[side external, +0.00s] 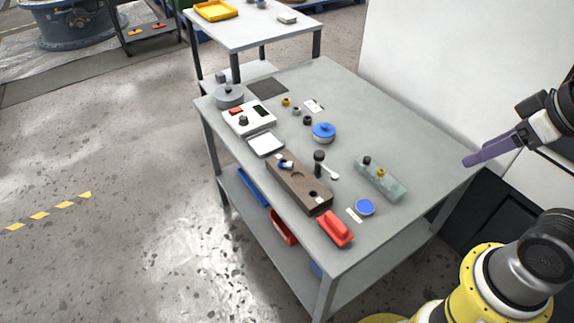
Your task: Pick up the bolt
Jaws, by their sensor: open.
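My gripper (490,151) is at the right edge, above and beyond the table's right side, well away from the parts. Its long purple fingers overlap from this angle; it is open with nothing visible between them. No part is clearly recognizable as the bolt at this size. A dark upright piece with a wider head (319,161) stands beside the brown block (299,183). A small dark knob (367,160) and a brass piece (381,173) sit on the grey-green block (392,188). Small brass and dark pieces (297,111) lie farther back.
The grey table (350,95) also holds a blue-lidded pot (324,130), a blue disc (365,207), a red handled piece (336,229), a white device (249,118) and a grey round pot (229,95). The table's back right is clear.

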